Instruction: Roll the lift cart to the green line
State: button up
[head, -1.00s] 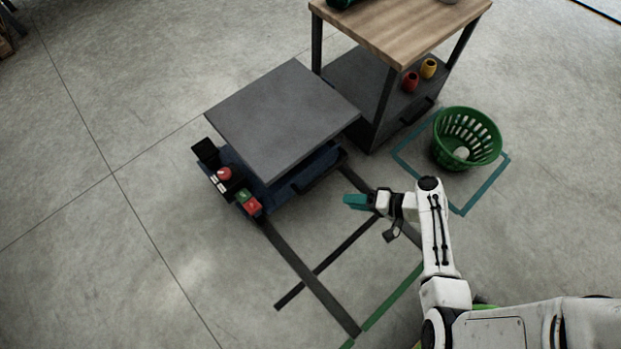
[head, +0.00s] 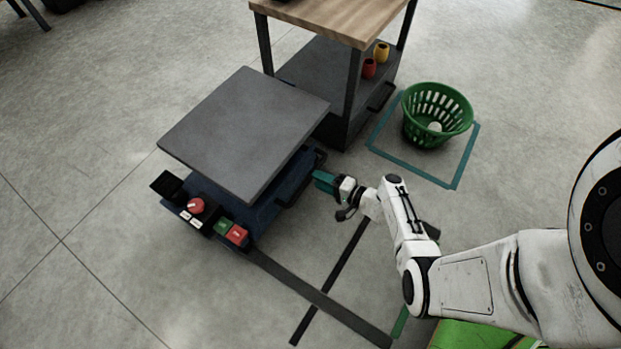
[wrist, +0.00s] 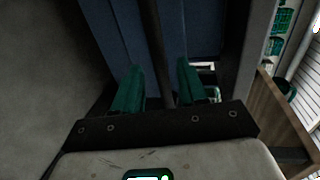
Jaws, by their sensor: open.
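The lift cart (head: 248,130) has a grey flat top over a blue body, with a control box of red and green buttons at its front left. A dark handle bar (head: 292,193) runs along its right side. My gripper (head: 318,179) has teal fingers and is at that side of the cart. In the wrist view my gripper (wrist: 160,70) is open, with a dark upright bar (wrist: 154,35) showing between its fingers and the blue cart body behind. Whether the fingers touch the bar is unclear. The green line (head: 400,322) shows on the floor, partly hidden by my arm.
A wood-topped table (head: 330,18) with a lower shelf stands just behind the cart. A green basket (head: 437,115) sits within a teal floor outline (head: 408,175) to the right. Dark floor strips (head: 320,300) run forward from the cart. The floor at left is clear.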

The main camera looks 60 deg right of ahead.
jog(key=shift+b+x, duration=0.55)
jog(key=shift+x, duration=1.55)
grip_shut()
